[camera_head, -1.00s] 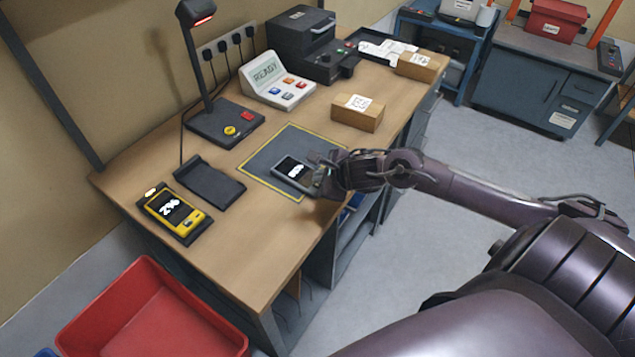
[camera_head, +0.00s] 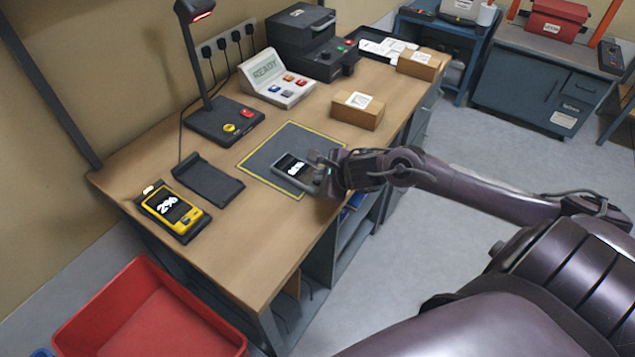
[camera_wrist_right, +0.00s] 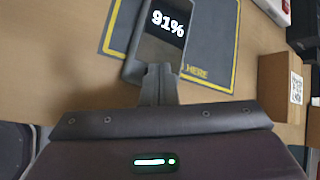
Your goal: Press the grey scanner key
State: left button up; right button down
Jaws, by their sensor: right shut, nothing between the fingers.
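The grey scanner (camera_head: 294,169) lies screen up on the dark yellow-edged mat (camera_head: 262,163) on the bench. In the right wrist view the grey scanner (camera_wrist_right: 158,45) shows 91% on its screen. My right gripper (camera_head: 318,172) is shut and empty, with its fingertips over the scanner's near end. In the right wrist view the closed fingertips (camera_wrist_right: 158,72) overlap the area below the screen. They hide the grey scanner's key, and I cannot tell whether they touch it. My left gripper is not in view.
A yellow scanner (camera_head: 172,210) sits in a dark cradle at left, beside an empty dark cradle (camera_head: 208,182). A lamp stand (camera_head: 224,123), a console reading READY (camera_head: 277,80) and a cardboard box (camera_head: 357,112) stand behind the mat. A red bin (camera_head: 150,315) is on the floor.

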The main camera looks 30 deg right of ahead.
dwell(0.8)
jog(key=shift+r, duration=0.45)
notch_tip(320, 180, up, 6)
jog(key=p, duration=0.4)
dwell(0.6)
